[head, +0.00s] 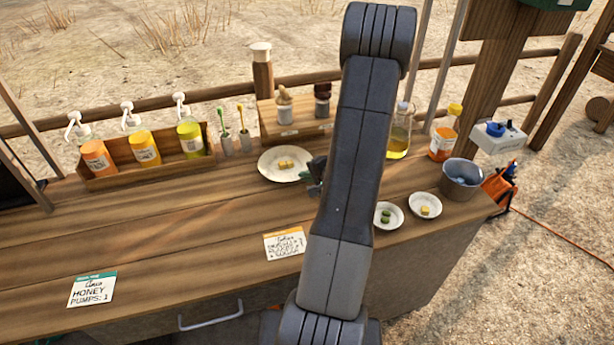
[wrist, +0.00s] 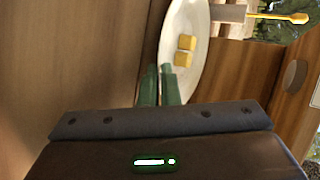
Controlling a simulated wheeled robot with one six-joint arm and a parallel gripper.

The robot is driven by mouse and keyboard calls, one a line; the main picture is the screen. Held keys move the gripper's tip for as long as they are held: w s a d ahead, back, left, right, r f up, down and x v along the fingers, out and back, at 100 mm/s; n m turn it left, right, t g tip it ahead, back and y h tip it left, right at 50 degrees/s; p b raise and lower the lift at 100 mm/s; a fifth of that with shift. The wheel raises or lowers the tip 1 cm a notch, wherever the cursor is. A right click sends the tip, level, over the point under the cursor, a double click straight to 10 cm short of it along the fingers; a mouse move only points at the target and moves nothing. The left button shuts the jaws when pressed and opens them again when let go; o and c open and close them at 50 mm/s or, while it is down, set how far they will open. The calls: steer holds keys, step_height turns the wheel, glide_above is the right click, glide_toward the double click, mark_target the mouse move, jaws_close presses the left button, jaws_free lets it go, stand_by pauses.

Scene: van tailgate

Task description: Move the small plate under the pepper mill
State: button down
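A white round plate (head: 272,172) with yellow cubes on it lies on the wooden counter, in front of the wooden rack. It is larger than two white dishes at the right, one with green pieces (head: 380,222) and one with yellow pieces (head: 425,213). My gripper (head: 316,172) is at the plate's right edge, partly hidden by my arm.
Pump bottles (head: 145,148) stand in a wooden box at the left, with small toothbrush-like holders (head: 236,140) beside it. An oil bottle (head: 398,135), an orange bottle (head: 444,138) and a grey bucket (head: 461,180) stand at the right. The left front counter is mostly clear.

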steer(key=shift+d, duration=0.1)
steer(key=shift+w+d+b, duration=0.3)
steer(key=shift+w+d, duration=0.5)
steer(key=shift+d, duration=0.95)
steer(key=shift+w+d+b, duration=0.3)
steer(key=shift+w+d, duration=0.5)
steer(key=shift+d, duration=1)
steer(key=shift+w+d+b, duration=0.3)
steer(key=shift+w+d, duration=0.5)
steer(key=shift+d, duration=0.95)
steer(key=c, duration=1.6)
jaws_free()
steer(key=shift+s, duration=0.1)
